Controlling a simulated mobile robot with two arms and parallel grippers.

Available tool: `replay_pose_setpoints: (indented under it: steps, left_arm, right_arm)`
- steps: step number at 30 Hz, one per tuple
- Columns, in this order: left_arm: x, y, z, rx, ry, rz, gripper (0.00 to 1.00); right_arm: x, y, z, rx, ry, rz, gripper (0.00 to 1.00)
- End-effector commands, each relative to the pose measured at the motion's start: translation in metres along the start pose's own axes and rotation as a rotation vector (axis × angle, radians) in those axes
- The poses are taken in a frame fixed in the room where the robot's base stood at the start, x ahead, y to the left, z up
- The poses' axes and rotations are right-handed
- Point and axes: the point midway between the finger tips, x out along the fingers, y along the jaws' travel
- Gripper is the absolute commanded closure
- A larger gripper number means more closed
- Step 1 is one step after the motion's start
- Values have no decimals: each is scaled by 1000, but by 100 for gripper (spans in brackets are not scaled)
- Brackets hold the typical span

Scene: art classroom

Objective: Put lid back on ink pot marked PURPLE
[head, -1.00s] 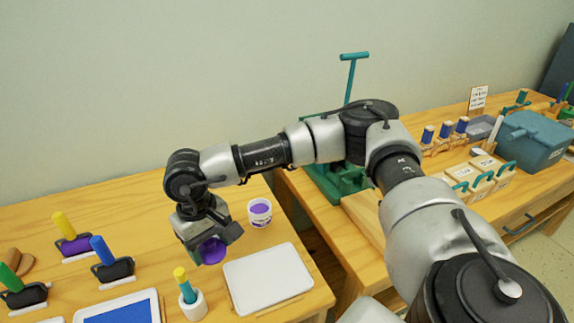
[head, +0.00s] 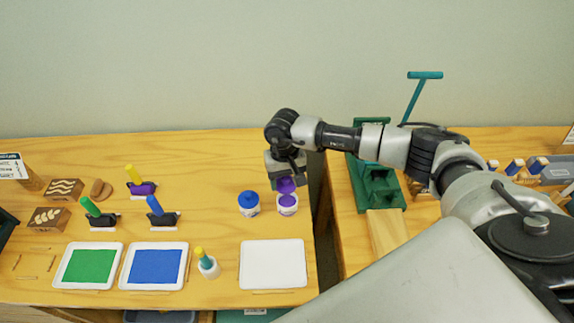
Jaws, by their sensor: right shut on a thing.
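The open ink pot (head: 288,210) is white with purple ink showing at its top, and it stands near the right side of the table. Its label is too small to read. My right gripper (head: 287,174) is shut on the purple lid (head: 286,186), just above and behind the pot's mouth in the head view. The lid looks tilted, and I cannot tell whether it touches the rim. My left gripper is not in view.
A pot with a blue lid (head: 249,204) stands close on the left of the open pot. A white tray (head: 273,264) lies in front. Green (head: 88,266) and blue (head: 154,267) ink trays and several rollers are further left. A green press (head: 378,190) stands on the right.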

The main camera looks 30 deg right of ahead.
Motion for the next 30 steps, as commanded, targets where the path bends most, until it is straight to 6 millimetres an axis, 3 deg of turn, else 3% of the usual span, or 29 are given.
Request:
replay_pose_setpoints:
  steps: [10,20,24,30]
  left_arm:
    - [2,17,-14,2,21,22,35]
    - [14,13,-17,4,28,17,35]
    - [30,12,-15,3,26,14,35]
    - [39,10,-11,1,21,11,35]
  right_arm:
    - [12,3,-1,8,1,-2,62]
    - [42,3,-5,9,1,-2,62]
    - [57,3,-7,8,2,-2,62]
    - [65,3,-8,8,1,-2,62]
